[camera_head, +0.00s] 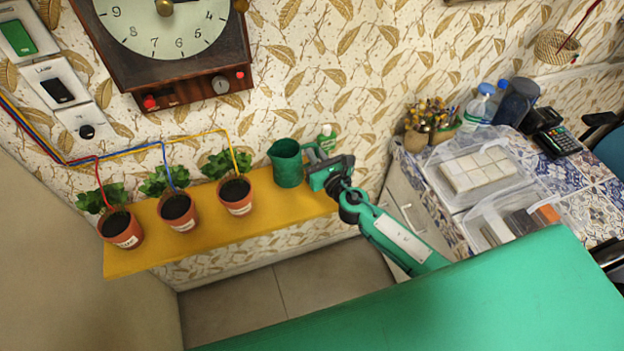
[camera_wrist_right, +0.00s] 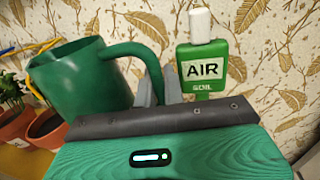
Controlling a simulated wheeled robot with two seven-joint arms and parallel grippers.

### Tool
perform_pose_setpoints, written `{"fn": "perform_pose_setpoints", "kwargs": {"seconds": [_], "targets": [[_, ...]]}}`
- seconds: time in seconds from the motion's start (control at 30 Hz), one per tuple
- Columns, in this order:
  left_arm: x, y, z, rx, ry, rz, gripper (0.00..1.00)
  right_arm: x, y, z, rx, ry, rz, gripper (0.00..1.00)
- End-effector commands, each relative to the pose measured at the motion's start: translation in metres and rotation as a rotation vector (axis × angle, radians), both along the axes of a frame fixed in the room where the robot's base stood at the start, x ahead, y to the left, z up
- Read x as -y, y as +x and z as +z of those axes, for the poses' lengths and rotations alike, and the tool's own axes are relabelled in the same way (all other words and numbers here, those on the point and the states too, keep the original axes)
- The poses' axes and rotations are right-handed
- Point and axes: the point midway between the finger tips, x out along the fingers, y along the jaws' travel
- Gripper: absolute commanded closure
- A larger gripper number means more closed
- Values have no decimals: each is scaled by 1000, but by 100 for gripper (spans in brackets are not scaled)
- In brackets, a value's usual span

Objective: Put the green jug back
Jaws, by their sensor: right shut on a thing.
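The green jug (camera_head: 286,165) is upright at the right part of the yellow shelf (camera_head: 262,215), beside the pots. Its base is over or on the shelf; I cannot tell whether it touches. My right gripper (camera_head: 317,172) is to the right of the jug and shut on its handle. In the right wrist view the jug (camera_wrist_right: 82,85) fills the left side, and its handle curves to the fingers of my right gripper (camera_wrist_right: 160,90). The fingertips are partly hidden by the gripper's body. My left gripper is out of view.
A green bottle labelled AIR SOIL (camera_wrist_right: 203,65) stands close to the right of the fingers. Three potted plants (camera_head: 235,195) stand left of the jug. A tiled table with clear bins (camera_head: 480,168) is at the right. A clock (camera_head: 165,40) hangs above.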

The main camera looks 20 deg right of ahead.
Motion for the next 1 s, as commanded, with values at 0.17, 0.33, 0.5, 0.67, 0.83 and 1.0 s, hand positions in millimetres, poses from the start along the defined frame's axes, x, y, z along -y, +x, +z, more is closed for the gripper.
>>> {"fn": "perform_pose_setpoints", "kwargs": {"seconds": [0.17, 0.33, 0.5, 0.67, 0.83, 1.0], "targets": [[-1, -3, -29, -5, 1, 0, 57, 0, 0, -39, 2, 0, -1, 100], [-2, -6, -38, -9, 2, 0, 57, 0, 1, -52, 2, -1, -1, 100], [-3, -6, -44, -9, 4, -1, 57, 0, 0, -61, 2, -1, -1, 100], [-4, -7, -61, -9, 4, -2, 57, 1, 1, -84, 1, -3, -1, 100], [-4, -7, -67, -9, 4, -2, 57, 1, 0, -96, 2, -1, -1, 100], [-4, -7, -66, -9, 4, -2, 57, 1, 0, -95, 3, 1, -1, 100]]}}
